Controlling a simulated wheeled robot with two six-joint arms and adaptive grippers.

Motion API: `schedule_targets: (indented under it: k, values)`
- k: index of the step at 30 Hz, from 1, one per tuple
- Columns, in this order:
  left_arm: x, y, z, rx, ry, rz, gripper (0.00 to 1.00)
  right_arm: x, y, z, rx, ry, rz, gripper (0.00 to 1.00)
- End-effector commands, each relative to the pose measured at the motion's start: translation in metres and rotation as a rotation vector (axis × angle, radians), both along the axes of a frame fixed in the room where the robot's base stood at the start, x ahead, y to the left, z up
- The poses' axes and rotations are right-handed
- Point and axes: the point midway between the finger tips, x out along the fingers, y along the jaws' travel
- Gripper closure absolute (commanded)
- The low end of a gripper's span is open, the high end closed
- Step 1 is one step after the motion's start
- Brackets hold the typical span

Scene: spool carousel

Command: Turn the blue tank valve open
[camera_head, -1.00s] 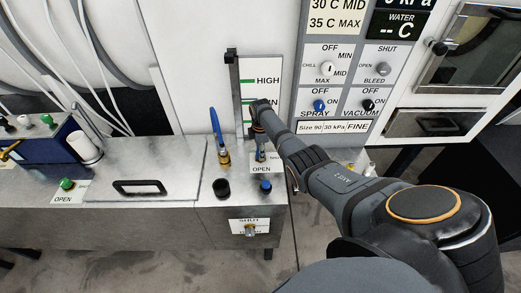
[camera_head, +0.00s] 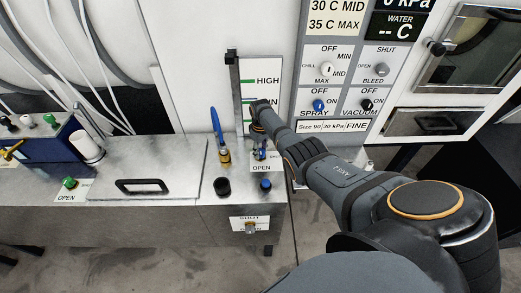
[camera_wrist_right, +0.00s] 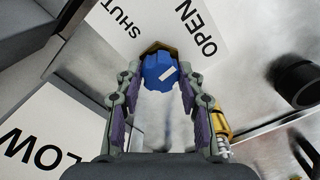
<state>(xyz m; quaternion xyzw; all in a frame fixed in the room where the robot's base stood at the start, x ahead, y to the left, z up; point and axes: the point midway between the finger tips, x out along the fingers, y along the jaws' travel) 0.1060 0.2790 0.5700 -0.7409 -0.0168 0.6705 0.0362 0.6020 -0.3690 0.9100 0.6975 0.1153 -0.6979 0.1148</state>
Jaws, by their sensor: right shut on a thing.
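The blue valve knob (camera_wrist_right: 158,70), with a white mark and a brass-coloured base, sits between the fingers of my right gripper (camera_wrist_right: 160,82) in the wrist view. The gripper is shut on the knob. The knob's white mark slants up and to the right, towards the OPEN side of its label (camera_wrist_right: 212,28); SHUT is on the left side. In the head view my right gripper (camera_head: 260,150) reaches down over this OPEN label (camera_head: 262,168), and the knob is mostly hidden there. My left gripper is not in view.
A brass valve with a blue lever (camera_head: 217,140) stands close on the left. A black knob (camera_head: 222,187) and a blue-topped one (camera_head: 265,185) are near the counter's front edge. A level gauge (camera_head: 235,95) rises behind. The tank lid (camera_head: 165,165) lies left.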

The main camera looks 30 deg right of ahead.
Motion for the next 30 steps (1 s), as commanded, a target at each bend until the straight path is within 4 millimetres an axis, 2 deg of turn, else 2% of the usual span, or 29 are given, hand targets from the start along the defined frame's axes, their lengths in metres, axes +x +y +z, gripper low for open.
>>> schedule_targets:
  k: [9,24,25,29,30]
  values:
    - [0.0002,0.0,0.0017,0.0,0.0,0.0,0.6,0.0012,-0.0005,0.0015,-0.002,-0.004,-0.094,0.93]
    - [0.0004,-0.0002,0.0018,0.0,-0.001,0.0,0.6,0.0014,-0.0006,0.0016,-0.002,-0.005,-0.108,0.93]
    - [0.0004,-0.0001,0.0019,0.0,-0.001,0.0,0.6,0.0014,-0.0006,0.0016,-0.002,-0.005,-0.108,0.58]
    - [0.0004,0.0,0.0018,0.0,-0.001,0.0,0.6,0.001,-0.0005,0.0011,-0.001,-0.002,-0.108,0.4]
    - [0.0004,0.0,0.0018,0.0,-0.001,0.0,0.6,0.0009,-0.0004,0.001,-0.001,-0.002,-0.107,0.39]
